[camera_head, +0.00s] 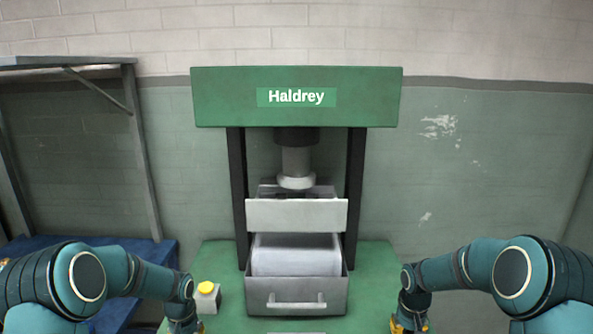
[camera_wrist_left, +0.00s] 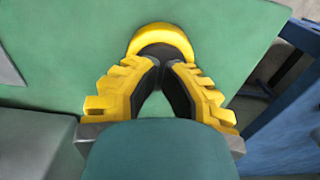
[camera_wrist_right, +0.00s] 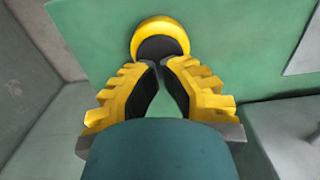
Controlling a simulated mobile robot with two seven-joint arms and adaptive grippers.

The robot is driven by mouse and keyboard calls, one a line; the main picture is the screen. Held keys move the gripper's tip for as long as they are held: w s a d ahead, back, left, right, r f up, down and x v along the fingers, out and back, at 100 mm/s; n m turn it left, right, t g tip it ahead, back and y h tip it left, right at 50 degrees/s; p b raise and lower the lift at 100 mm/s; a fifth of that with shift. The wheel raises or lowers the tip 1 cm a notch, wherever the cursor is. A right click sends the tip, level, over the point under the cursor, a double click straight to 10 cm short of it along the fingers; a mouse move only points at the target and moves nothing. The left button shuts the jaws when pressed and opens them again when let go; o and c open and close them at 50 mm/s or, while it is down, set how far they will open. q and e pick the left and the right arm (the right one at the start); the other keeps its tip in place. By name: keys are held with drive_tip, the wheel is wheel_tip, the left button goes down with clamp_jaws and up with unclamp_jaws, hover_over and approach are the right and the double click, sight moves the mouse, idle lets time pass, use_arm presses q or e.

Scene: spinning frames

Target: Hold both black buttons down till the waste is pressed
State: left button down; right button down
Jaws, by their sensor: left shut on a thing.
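The left black button (camera_wrist_left: 163,51) sits inside a yellow collar on the green surface. My left gripper (camera_wrist_left: 165,63) has its fingertips drawn together at this button, with a small gap between them. The right black button (camera_wrist_right: 159,48) has the same yellow collar. My right gripper (camera_wrist_right: 160,62) is shut, its fingertips almost meeting at that button. Whether either button is pressed down cannot be told. In the head view, the green Haldrey press (camera_head: 225,97) has its grey ram (camera_head: 297,165) above an opening with dark contents, possibly the waste, mostly hidden behind a pale panel (camera_head: 297,215).
A yellow button on a small grey box (camera_head: 206,292) stands beside my left gripper. A grey drawer (camera_head: 297,298) with a handle holds a smooth pale block (camera_head: 297,255). A blue table (camera_head: 150,250) and metal frame (camera_head: 140,150) stand at left.

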drive_tip(key=shift+f, duration=1.4)
idle(1.8)
drive_tip(key=shift+r, duration=3.05)
drive_tip(key=s+r, duration=0.3)
drive_tip(key=s, duration=0.4)
use_arm(q)
drive_tip(key=shift+r, duration=3)
